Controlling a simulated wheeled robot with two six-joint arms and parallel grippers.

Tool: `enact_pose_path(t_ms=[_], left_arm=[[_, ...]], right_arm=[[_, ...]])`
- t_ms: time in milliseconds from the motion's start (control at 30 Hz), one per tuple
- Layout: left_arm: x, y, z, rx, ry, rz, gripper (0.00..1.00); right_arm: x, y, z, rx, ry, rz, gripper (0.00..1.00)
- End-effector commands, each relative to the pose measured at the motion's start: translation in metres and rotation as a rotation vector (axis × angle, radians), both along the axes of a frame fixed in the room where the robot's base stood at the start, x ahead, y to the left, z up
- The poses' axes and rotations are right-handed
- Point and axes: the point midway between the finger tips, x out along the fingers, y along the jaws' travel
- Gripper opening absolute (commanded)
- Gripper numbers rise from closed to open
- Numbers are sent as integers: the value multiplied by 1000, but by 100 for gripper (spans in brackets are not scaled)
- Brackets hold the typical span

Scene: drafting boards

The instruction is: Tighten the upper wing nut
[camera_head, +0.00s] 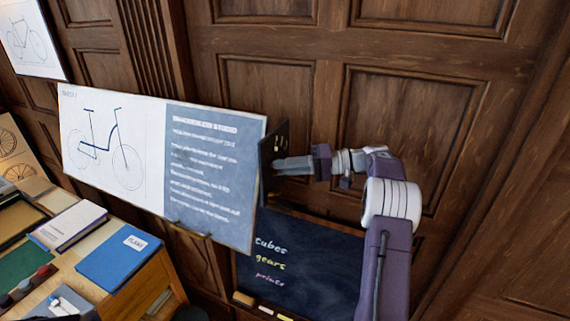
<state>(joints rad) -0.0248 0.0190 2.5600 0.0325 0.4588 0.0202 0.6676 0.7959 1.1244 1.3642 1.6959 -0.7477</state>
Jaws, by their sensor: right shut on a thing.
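My right gripper (283,166) is at the dark upright plate (268,149) by the right edge of the drafting board (250,130). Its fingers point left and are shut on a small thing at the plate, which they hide. It seems to be a wing nut, but I cannot make out its wings or tell which nut it is. Small pale details show on the plate just above the fingers; they are too small to tell. The board carries a bicycle drawing (103,150) and a blue text panel, and hangs tilted in the picture. My left gripper is not in view.
A blackboard (310,265) with chalk words stands below the plate, close under my right arm. A desk at lower left holds a blue book (118,257), a white-covered book (68,224) and small items. Wood panelling (420,120) rises behind my arm.

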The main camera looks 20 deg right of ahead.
Motion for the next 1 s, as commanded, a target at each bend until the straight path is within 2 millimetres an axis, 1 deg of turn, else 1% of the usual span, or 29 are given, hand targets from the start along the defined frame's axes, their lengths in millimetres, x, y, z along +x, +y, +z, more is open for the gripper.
enact_pose_path(t_ms=[200, 500, 1000], left_arm=[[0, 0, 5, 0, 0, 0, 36], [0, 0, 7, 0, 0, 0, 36], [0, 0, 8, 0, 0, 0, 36]], right_arm=[[0, 0, -2, 125, 115, 1, 0], [0, 0, -3, 238, 216, 0, 0], [0, 0, -4, 283, 256, 0, 0]])
